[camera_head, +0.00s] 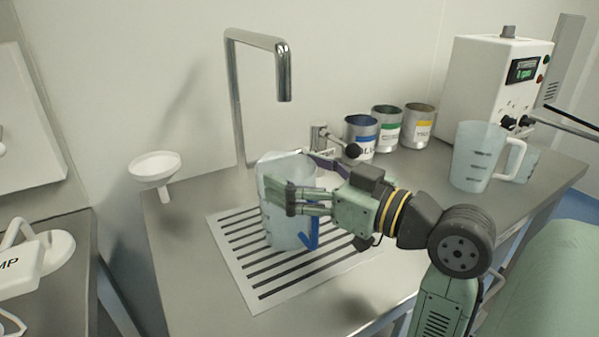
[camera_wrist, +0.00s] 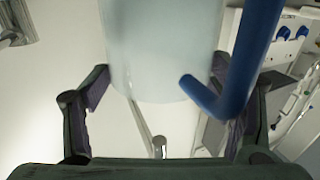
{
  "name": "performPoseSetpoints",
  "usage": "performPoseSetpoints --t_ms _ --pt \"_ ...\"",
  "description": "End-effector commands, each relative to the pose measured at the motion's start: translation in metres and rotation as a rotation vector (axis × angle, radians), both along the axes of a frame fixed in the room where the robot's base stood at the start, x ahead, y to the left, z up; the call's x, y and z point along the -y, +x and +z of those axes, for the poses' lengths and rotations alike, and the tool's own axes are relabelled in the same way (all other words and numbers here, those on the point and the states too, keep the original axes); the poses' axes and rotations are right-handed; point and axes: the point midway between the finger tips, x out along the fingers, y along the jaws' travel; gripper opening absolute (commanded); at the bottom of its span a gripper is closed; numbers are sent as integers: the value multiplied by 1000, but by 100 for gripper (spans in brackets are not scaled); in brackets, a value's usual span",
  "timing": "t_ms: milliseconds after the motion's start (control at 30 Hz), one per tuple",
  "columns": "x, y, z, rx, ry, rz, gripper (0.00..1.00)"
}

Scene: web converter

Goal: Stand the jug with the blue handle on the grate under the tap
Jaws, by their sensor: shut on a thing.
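The jug with the blue handle (camera_head: 285,228) is pale and translucent and stands upright at the grate, below and in front of the tap. Its blue handle (camera_head: 309,238) points toward the front right. My gripper (camera_head: 283,197) is shut on the jug near its upper part, reaching in from the right. In the wrist view the jug (camera_wrist: 160,50) is between the fingers, with the blue handle (camera_wrist: 243,65) at right. The slotted grate (camera_head: 240,262) lies on the counter. The tap (camera_head: 284,75) is a bent metal pipe. Whether the jug's base touches the grate is hard to tell.
Three cans with blue, green (camera_head: 386,125) and yellow labels stand behind. A white-handled jug (camera_head: 474,157) is at the right, before a white machine (camera_head: 497,85). A white funnel (camera_head: 155,167) is at the left. The counter's front is clear.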

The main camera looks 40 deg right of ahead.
Motion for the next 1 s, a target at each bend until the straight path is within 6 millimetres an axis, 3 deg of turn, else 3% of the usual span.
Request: performPoseSetpoints --t_ms 333,733,867,1000 --pt "0 0 -1 -1 1 0 97" --pt "0 0 5 0 1 -1 97" --pt "4 -18 0 2 1 -3 97" --pt "8 -48 -1 2 -1 -4 97"
